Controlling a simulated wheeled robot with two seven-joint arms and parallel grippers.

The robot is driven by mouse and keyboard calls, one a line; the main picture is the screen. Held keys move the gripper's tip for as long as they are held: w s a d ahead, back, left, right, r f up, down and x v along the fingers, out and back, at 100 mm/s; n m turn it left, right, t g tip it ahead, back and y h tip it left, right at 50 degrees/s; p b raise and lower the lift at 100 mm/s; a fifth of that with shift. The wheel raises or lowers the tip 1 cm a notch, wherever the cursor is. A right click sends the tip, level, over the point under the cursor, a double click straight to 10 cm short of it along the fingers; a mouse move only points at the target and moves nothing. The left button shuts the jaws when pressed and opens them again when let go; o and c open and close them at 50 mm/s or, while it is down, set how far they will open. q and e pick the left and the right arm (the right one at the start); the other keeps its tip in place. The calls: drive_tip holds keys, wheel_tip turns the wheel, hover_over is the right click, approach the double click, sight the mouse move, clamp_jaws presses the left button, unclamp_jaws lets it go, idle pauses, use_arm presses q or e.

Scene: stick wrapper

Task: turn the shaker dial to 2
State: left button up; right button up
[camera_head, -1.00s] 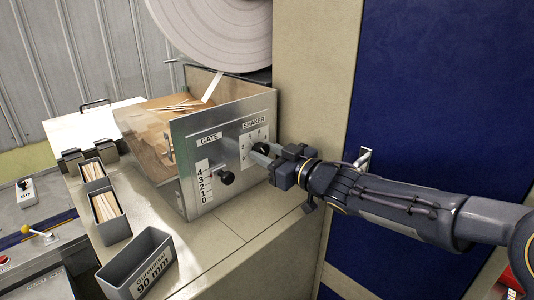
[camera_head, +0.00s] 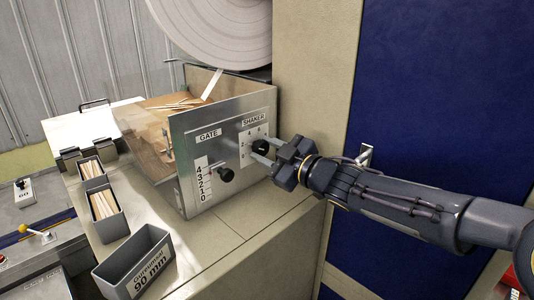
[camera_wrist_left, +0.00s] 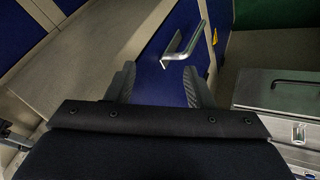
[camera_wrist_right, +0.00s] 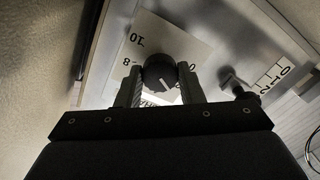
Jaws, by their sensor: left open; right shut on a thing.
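The shaker dial (camera_head: 261,148) is a round black knob on a white number plate, under the word SHAKER on the grey panel (camera_head: 225,187). My right gripper (camera_head: 261,152) has its fingers on either side of the dial and is shut on it. The right wrist view shows the dial (camera_wrist_right: 160,72) between the fingertips, with a white mark on its face. A 10 and an 8 show on the plate (camera_wrist_right: 150,40); the other numbers are partly hidden, and I cannot tell which one the mark points to. My left gripper (camera_wrist_left: 158,82) is open and empty.
The black gate knob (camera_head: 226,175) sits left of the dial, beside a 0 to 4 scale. A 90 mm bin (camera_head: 120,270) and bins of sticks stand left. A paper roll (camera_head: 215,30) hangs above. A blue door with a metal handle (camera_wrist_left: 183,45) faces my left gripper.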

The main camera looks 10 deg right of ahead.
drive_tip(key=shift+n, duration=0.6)
drive_tip(key=o, duration=1)
drive_tip(key=shift+r, duration=0.1)
